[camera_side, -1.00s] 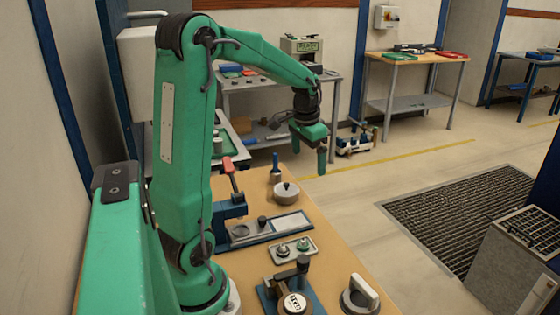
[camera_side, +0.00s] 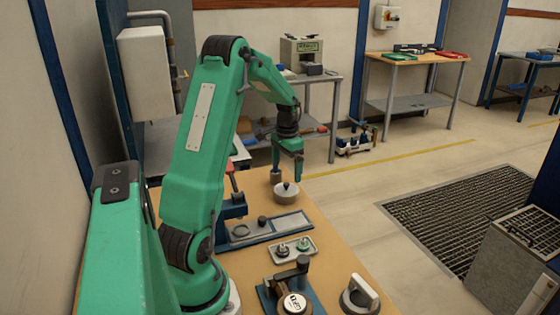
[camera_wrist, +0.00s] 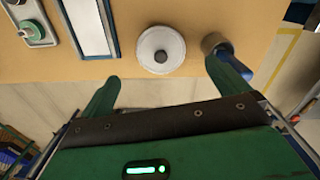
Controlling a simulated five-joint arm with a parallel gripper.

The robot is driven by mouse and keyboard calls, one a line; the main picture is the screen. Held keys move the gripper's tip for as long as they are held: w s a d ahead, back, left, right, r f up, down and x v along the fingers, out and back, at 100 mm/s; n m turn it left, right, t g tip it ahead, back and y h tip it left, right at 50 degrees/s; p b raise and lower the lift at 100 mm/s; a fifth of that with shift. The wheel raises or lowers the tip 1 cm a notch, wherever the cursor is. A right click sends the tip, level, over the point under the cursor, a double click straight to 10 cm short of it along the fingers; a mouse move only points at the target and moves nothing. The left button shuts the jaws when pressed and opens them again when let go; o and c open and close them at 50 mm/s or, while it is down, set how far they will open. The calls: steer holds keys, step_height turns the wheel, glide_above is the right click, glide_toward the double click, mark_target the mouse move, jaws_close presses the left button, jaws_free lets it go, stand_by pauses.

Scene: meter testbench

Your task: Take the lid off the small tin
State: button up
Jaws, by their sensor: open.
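The small tin (camera_side: 287,196) is a round grey pot at the far end of the bench. Its lid (camera_side: 287,187) is on it, with a dark knob in the middle. In the wrist view the lid (camera_wrist: 160,48) shows from above, its dark knob at the centre. My gripper (camera_side: 288,172) is above the tin's far end in the side view, fingers pointing down and apart from it. In the wrist view my gripper (camera_wrist: 168,84) is open and empty, its fingers either side of the tin in the picture but not around it.
A blue-handled tool in a brown holder (camera_wrist: 216,44) stands close beside the tin, near one finger. A blue fixture with a white plate (camera_side: 285,224) and a small tray with two knobbed parts (camera_side: 293,249) lie nearer on the bench (camera_side: 255,262).

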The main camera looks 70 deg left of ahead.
mark_target(286, 184)
steer(key=shift+f, duration=0.8)
steer(key=shift+f, duration=0.1)
steer(key=shift+f, duration=2.55)
steer(key=c, duration=1)
